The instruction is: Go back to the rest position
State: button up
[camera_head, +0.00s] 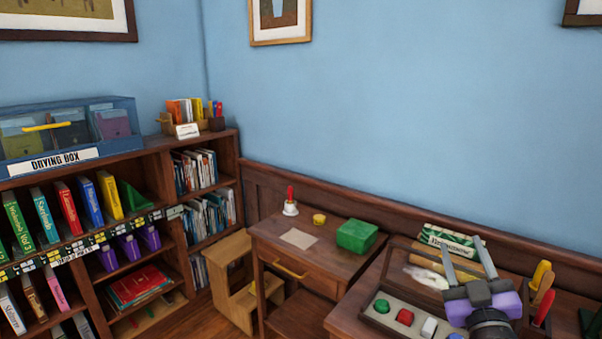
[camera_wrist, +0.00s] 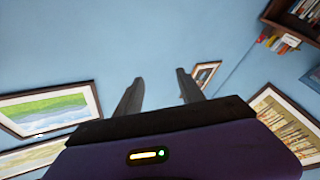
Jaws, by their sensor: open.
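My gripper (camera_head: 463,262) is at the lower right in the head view, raised in front of the right-hand table. Its two grey fingers point up and stand apart, with nothing between them. In the wrist view my gripper (camera_wrist: 158,92) also shows open and empty, with blue wall beyond the fingers. The purple body of the gripper hides part of the table and the things behind it.
The right-hand table holds a tray (camera_head: 378,322) of small coloured pieces and a green box (camera_head: 447,240). A small desk (camera_head: 322,262) bears a green block (camera_head: 357,235) and a bell (camera_head: 290,206). A wooden step stool (camera_head: 232,290) and bookcase (camera_head: 160,180) stand left.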

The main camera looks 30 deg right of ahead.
jog(key=s+a+f+n+t+y, duration=0.1)
jog(key=s+a+f+y, duration=0.2)
jog(key=a, duration=0.4)
jog(key=s+a+f+n+t+y, duration=0.1)
jog(key=s+a+f+n+y, duration=0.2)
jog(key=a, duration=0.4)
jog(key=s+a+f+t+y, duration=0.1)
jog(key=s+a+f+y, duration=0.25)
jog(key=a, duration=0.35)
jog(key=s+a+f+g+y, duration=0.1)
jog(key=s+a+f, duration=0.3)
jog(key=s, duration=0.4)
jog(key=s+a+f+m+g+y, duration=0.1)
jog(key=s+a+f+g+y, duration=0.1)
jog(key=s+a+f+g, duration=0.2)
jog(key=s+a, duration=0.3)
jog(key=s, duration=0.1)
jog(key=shift+f+m, duration=0.25)
jog(key=shift+m, duration=0.05)
